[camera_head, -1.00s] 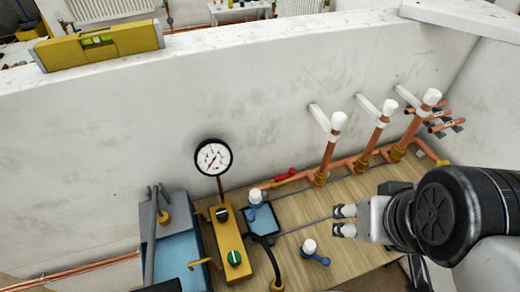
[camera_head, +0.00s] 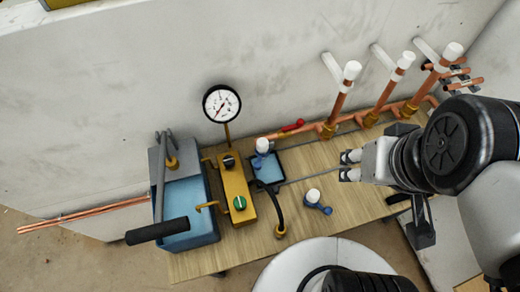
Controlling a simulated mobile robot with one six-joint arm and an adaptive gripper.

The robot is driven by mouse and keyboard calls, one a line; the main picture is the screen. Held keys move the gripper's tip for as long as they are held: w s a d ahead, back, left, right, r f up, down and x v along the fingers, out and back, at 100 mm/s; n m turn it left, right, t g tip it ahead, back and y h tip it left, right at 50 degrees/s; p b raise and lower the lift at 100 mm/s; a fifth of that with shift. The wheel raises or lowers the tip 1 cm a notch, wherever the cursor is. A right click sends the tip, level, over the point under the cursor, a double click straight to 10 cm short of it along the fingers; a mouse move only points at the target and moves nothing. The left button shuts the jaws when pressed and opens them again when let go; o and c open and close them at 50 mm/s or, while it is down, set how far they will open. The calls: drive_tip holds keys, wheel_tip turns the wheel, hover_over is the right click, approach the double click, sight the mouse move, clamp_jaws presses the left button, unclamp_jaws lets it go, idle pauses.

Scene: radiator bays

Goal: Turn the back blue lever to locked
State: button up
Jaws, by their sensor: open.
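The back blue lever (camera_head: 262,159) shows at the back of the wooden bench, below a white cap (camera_head: 262,144) and beside a small blue tray. A second blue lever (camera_head: 321,208) with a white cap (camera_head: 313,195) lies nearer the front, its handle pointing to the lower right. My gripper (camera_head: 348,166) comes in from the right, fingers pointing left. It is open and empty, right of the back lever and up and right of the front one. It appears apart from both. The back lever's handle direction is hard to tell.
A gold manifold (camera_head: 236,192) with black and green knobs stands left of the levers, under a pressure gauge (camera_head: 221,103). A blue pump tank (camera_head: 190,205) stands farther left. A red lever (camera_head: 291,126) and copper pipes (camera_head: 338,106) line the wall. Bare bench (camera_head: 335,150) lies between gripper and back lever.

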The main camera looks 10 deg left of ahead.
drive_tip(key=w+a+n, duration=0.2)
drive_tip(key=w+a+f+n+g, duration=0.1)
drive_tip(key=w+a+n, duration=0.1)
drive_tip(key=w+a, duration=0.1)
drive_tip(key=w+a+f+n+g, duration=0.1)
drive_tip(key=w+a+n, duration=0.1)
drive_tip(key=a, duration=0.1)
drive_tip(key=shift+w+a+n+y+b, duration=0.2)
drive_tip(key=shift+w+n+y+b, duration=0.1)
drive_tip(key=shift+w+n+b, duration=0.1)
drive_tip(key=shift+c, duration=1.4)
drive_tip(key=n+g, duration=0.3)
drive_tip(key=n, duration=0.4)
hover_over(258, 164)
wheel_tip(258, 164, down, 8)
wheel_tip(258, 164, down, 17)
drive_tip(key=b, duration=0.6)
drive_tip(key=shift+r+b, duration=0.2)
drive_tip(key=shift+b, duration=0.1)
drive_tip(key=shift+c, duration=0.4)
clamp_jaws()
